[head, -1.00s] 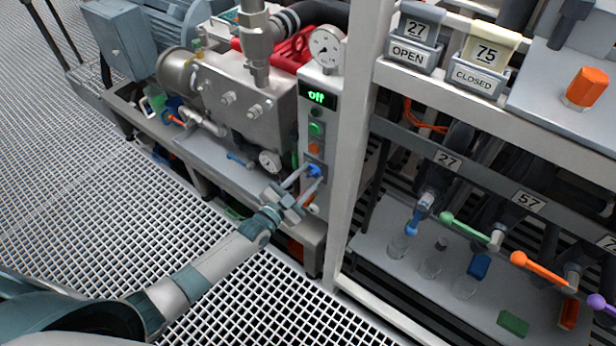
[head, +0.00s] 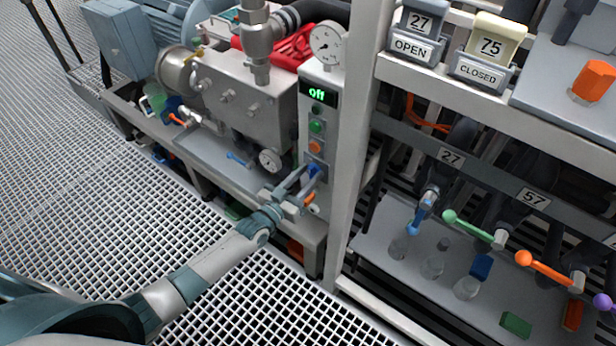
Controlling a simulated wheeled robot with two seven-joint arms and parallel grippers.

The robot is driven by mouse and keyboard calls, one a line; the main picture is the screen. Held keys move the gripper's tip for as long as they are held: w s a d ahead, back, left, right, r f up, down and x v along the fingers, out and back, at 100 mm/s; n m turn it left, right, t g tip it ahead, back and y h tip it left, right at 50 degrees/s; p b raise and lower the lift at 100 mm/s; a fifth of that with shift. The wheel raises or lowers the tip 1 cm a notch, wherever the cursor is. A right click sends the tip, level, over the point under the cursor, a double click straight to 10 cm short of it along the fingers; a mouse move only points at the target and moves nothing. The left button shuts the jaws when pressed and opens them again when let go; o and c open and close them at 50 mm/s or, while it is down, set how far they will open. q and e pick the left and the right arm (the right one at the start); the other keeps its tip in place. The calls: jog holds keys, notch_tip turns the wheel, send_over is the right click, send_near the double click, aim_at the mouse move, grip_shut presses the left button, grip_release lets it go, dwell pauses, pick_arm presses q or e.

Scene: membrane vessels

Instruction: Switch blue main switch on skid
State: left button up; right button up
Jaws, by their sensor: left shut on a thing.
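The blue main switch (head: 313,170) sits low on the narrow grey control panel (head: 317,132) of the skid. My left gripper (head: 311,176) reaches it from the lower left, and its two fingers are closed around the knob, which they partly hide. The panel's display (head: 317,93) reads "Off" in green. My right gripper is not in view.
A pressure gauge (head: 327,41) tops the panel. A grey frame post (head: 352,150) stands close on its right. Further right is a rack with coloured valve handles, such as a green one (head: 468,226), and bottles. Open grating floor (head: 110,220) lies at left.

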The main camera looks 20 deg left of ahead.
pick_arm(q)
jog(key=n, duration=0.2)
jog(key=shift+f+n+b, duration=0.1)
jog(key=shift+n+b, duration=0.2)
jog(key=shift+a+n, duration=0.1)
jog(key=shift+n, duration=0.9)
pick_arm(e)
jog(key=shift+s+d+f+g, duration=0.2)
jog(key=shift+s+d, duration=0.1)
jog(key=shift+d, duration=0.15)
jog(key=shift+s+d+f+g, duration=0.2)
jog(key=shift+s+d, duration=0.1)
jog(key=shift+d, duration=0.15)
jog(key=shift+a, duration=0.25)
pick_arm(q)
jog(key=o, duration=1)
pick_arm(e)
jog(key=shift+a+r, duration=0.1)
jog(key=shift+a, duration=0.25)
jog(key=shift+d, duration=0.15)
